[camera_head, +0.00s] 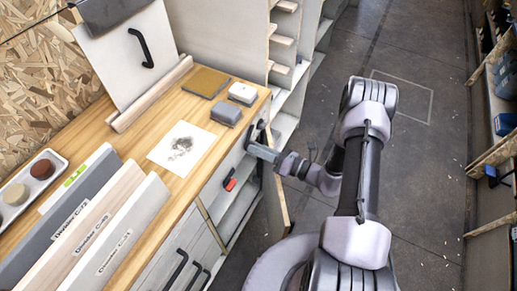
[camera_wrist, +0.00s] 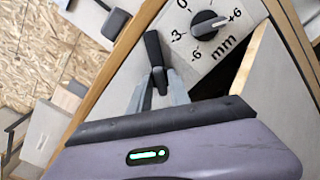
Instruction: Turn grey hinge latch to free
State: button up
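The dark grey latch (camera_wrist: 154,50) shows in the wrist view as a lever on the pale cabinet front, beside a round dial. Its long arm points up in the picture, and its lower end lies between my fingertips. My gripper (camera_wrist: 159,84) has one finger on each side of that lower end, and the tips look closed on it. In the head view my gripper (camera_head: 256,150) reaches the cabinet's front near its right end. The latch is small there and partly hidden by the gripper.
The dial plate (camera_wrist: 210,28) with mm marks is close beside the gripper. A cabinet door (camera_head: 276,190) stands ajar by my wrist. The worktop (camera_head: 190,110) holds blocks and dividers. The floor (camera_head: 410,180) is clear.

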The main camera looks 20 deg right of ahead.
grip_shut()
dwell(1.2)
